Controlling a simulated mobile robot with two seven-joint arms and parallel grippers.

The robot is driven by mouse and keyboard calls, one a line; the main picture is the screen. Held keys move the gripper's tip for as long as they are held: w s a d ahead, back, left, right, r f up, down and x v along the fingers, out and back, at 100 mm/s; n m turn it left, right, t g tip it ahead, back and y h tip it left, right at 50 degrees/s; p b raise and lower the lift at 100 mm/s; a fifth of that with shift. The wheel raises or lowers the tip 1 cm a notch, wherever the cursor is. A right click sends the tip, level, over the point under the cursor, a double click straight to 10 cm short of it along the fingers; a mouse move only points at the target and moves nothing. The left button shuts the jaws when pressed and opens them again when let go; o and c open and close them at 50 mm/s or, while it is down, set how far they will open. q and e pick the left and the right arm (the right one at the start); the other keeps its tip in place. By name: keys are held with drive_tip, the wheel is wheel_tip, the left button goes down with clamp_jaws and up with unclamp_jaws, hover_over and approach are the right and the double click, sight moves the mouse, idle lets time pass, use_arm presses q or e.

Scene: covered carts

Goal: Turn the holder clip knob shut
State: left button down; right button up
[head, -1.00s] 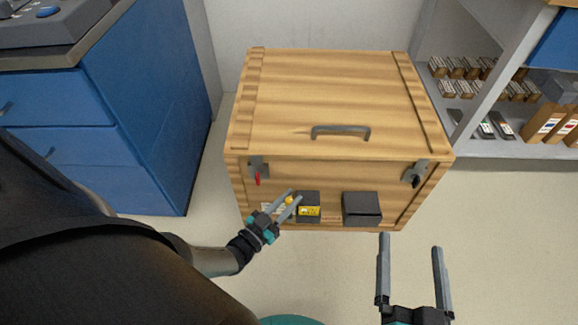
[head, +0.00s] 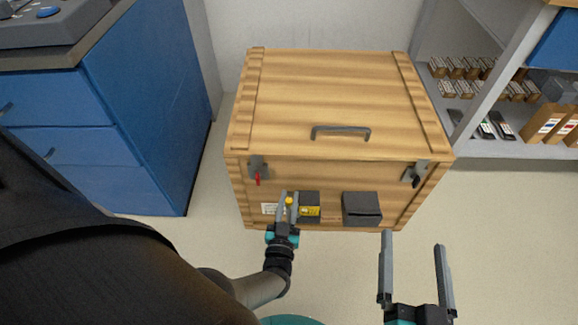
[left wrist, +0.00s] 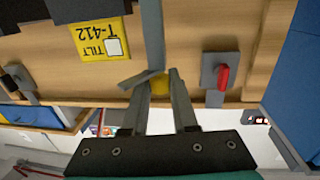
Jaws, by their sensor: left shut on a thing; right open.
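The yellow clip knob (head: 290,201) is on the front of a wooden crate, at the left edge of a dark holder (head: 310,197) with a yellow label. My left gripper (head: 289,196) is shut on this knob, with one finger on each side. The left wrist view shows the yellow knob (left wrist: 160,84) between the fingertips, partly hidden, beside a grey strip and the yellow tilt label (left wrist: 101,39), which appears upside down. I cannot tell the clip's exact position. My right gripper (head: 413,242) is open and empty in front of the crate.
The wooden crate (head: 320,95) has a lid handle (head: 341,132), a red-levered latch (head: 257,170) at left, a dark-levered latch (head: 415,174) at right and a dark box (head: 362,209) on its front. Blue drawers (head: 62,160) stand left. Floor is clear in front.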

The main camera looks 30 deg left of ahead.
use_arm(q)
drive_tip(key=shift+n+g+y, duration=0.3)
drive_tip(key=shift+n+y, duration=0.2)
drive_tip(key=shift+y, duration=0.2)
drive_tip(key=c, duration=0.7)
unclamp_jaws()
